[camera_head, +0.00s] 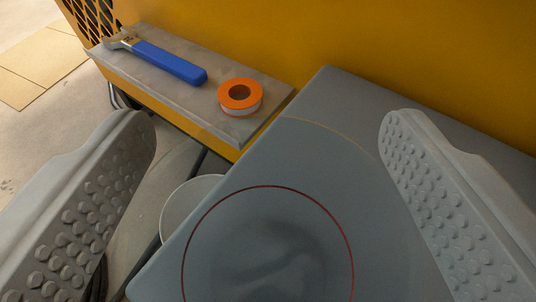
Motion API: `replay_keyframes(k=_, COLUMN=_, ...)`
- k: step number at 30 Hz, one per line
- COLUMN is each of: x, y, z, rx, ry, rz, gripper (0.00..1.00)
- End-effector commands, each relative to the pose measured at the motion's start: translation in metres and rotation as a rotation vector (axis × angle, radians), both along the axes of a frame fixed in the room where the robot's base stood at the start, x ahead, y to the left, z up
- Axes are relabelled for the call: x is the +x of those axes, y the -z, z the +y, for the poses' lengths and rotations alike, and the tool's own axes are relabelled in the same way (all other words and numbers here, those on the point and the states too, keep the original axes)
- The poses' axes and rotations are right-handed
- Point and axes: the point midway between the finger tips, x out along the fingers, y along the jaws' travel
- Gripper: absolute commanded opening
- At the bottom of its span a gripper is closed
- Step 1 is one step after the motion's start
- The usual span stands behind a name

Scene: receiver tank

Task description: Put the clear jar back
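Between and below the fingers, a thin dark-red ring (268,186) shows over a grey flat top (330,95). Inside the ring are soft, blurred darker shapes. It may be the clear jar seen from above or a marking on the surface; I cannot tell which. No other clear jar is visible. The ring's lower part runs out of the frame.
A grey-topped yellow ledge (160,85) at upper left holds a blue-handled tool (168,62) and an orange-and-white tape roll (240,96). A yellow wall (400,50) stands behind. A pale round object (185,208) sits lower, beyond the grey top's left edge.

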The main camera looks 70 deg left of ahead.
Motion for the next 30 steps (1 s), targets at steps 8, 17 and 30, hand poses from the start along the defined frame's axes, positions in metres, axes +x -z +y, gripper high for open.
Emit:
replay_keyframes(k=8, x=-0.002, y=-0.005, z=-0.006, rx=0.0, ry=0.002, rz=0.0, gripper=0.77)
replay_keyframes(k=17, x=-0.019, y=-0.021, z=-0.054, rx=-0.001, ry=0.003, rz=-0.002, gripper=0.77)
replay_keyframes(k=30, x=-0.039, y=-0.038, z=-0.104, rx=0.0, ry=0.001, rz=0.0, gripper=0.77)
